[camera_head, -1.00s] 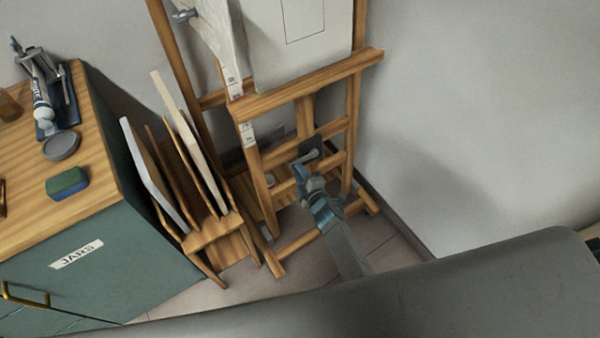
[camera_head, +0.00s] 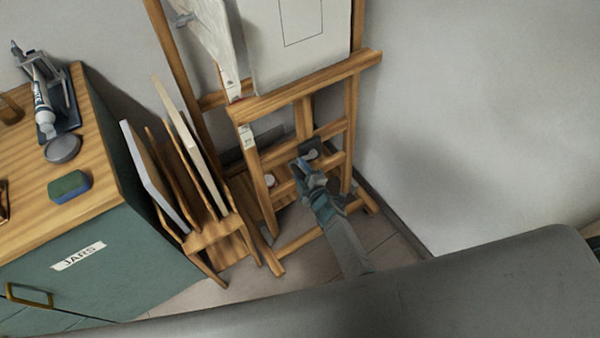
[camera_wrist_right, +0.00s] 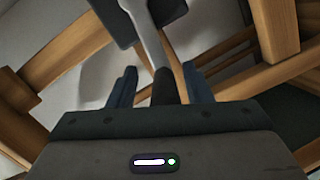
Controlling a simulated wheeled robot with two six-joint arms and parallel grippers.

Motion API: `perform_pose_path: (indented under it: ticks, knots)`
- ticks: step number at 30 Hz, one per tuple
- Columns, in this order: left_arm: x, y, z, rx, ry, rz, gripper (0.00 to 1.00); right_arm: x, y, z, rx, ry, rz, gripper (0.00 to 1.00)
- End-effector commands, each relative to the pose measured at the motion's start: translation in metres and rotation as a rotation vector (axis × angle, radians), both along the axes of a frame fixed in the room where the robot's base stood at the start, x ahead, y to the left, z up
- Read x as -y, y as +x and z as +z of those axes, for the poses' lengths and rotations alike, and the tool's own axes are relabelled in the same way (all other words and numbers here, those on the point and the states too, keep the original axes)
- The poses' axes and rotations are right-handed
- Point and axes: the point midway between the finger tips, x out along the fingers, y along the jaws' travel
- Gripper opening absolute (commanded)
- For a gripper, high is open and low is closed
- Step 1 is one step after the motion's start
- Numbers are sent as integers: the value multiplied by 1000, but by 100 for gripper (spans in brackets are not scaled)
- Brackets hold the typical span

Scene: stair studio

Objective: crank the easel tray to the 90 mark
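The wooden easel tray (camera_head: 312,86) is a level ledge across the easel, with a white canvas (camera_head: 300,40) standing on it. A white scale strip (camera_head: 246,138) runs down the left post, with a small red mark near the tray; its numbers are too small to read. The crank's dark plate (camera_head: 309,148) sits on the lower easel. In the right wrist view the grey crank arm (camera_wrist_right: 150,35) ends in a dark grip (camera_wrist_right: 165,88). My right gripper (camera_head: 304,165) has its fingers (camera_wrist_right: 160,72) open on either side of that grip, with gaps visible. My left gripper is not in view.
A rack (camera_head: 215,235) of upright boards stands left of the easel. A teal cabinet (camera_head: 110,255) labelled JARS carries a paint tube, a round lid and a green-blue block. A bare wall (camera_head: 480,130) is at the right. A large grey surface (camera_head: 450,290) crosses the foreground.

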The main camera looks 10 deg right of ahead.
Motion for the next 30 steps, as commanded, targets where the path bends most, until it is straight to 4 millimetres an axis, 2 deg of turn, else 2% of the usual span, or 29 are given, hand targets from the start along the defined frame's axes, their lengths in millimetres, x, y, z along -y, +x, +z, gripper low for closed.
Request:
perform_pose_path:
  ticks: [7, 11, 19, 25, 30]
  knots:
    - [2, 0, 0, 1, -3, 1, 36, -2, -3, -2, -3, 3, 1, 45]
    - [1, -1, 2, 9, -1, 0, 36, 0, -12, 0, -4, 3, 2, 45]
    - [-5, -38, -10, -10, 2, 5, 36, 14, -59, 11, -6, 2, 0, 45]
    - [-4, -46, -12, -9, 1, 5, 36, 23, -90, 17, -4, 3, -1, 45]
    - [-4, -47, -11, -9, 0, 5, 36, 27, -102, 20, -4, 2, 0, 45]
